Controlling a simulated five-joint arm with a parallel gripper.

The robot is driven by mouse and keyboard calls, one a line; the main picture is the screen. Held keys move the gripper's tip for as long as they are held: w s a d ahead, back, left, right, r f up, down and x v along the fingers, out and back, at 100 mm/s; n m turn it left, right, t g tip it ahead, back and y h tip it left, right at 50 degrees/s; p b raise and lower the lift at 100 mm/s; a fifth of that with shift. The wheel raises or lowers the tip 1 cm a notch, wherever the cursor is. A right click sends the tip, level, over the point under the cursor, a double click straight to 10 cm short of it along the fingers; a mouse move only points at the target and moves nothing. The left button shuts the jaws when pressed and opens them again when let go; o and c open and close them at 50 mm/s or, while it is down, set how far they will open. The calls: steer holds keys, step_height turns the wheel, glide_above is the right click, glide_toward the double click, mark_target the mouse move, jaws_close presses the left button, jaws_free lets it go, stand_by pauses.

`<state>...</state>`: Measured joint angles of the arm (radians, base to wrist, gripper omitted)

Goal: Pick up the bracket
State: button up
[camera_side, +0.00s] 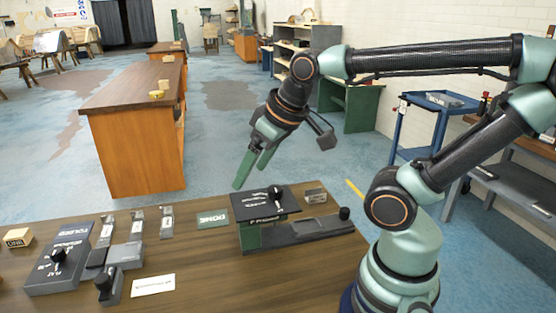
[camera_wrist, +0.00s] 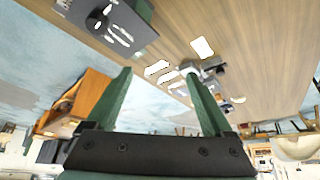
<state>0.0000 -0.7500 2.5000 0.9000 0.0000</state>
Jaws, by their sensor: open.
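My gripper (camera_side: 251,174) is open and empty, its two green fingers angled down above the far edge of the table. In the wrist view my gripper (camera_wrist: 157,76) shows its fingers spread with nothing between them. Which piece is the bracket is not certain. Several small grey metal pieces stand on the left half of the table, among them one angled piece (camera_side: 126,255) and a slim upright one (camera_side: 167,223). Another small grey piece (camera_side: 316,196) lies at the right, behind the black-topped stand (camera_side: 262,207). In the wrist view, grey pieces (camera_wrist: 208,68) show beyond the right finger.
A green card (camera_side: 213,218) and a white card (camera_side: 153,285) lie flat. The front middle of the table is clear.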

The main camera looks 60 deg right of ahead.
steer(key=m+g, duration=0.6)
steer(key=m, duration=2.1)
glide_above(315, 191)
steer(key=a, duration=0.1)
steer(key=f, duration=1.8)
steer(key=shift+a+f, duration=0.1)
steer(key=shift+a, duration=0.1)
steer(key=shift+f, duration=0.6)
steer(key=f, duration=0.4)
steer(key=shift+s+a, duration=0.15)
steer(key=shift+s, duration=0.25)
steer(key=shift+f, duration=0.6)
jaws_close()
